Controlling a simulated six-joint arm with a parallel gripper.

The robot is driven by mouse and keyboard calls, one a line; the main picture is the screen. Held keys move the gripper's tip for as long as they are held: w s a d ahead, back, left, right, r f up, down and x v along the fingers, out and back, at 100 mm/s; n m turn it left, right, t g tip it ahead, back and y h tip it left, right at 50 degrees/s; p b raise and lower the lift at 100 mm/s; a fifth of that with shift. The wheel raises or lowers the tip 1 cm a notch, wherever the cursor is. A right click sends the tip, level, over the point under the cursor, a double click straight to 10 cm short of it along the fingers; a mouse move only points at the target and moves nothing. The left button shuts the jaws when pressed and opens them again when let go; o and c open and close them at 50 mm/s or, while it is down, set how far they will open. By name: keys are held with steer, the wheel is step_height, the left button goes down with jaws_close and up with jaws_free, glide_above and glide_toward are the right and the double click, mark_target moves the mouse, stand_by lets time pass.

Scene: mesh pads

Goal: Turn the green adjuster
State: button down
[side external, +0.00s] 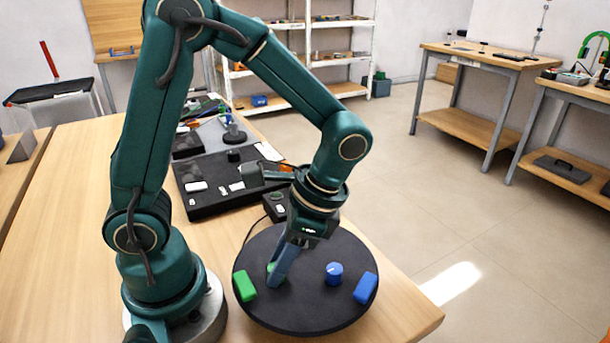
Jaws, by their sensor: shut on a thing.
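My gripper (277,277) points down over the left part of a round black board (305,312), on the wooden table. It is shut on the green adjuster (270,267). Only a small piece of the adjuster shows beside the fingers; the rest is hidden behind them, so its turn angle cannot be seen. A green block (245,286) lies on the board just left of the fingers, a small gap away.
A blue knob (334,272) with a pale mark and a blue block (365,288) sit on the board's right side. Behind the board are a small dark box (274,207) and a black mat (205,203) with small parts. The table is clear at left.

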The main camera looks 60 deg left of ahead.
stand_by(0.3)
steer(key=c, duration=0.6)
jaws_free()
steer(key=shift+v, duration=2.6)
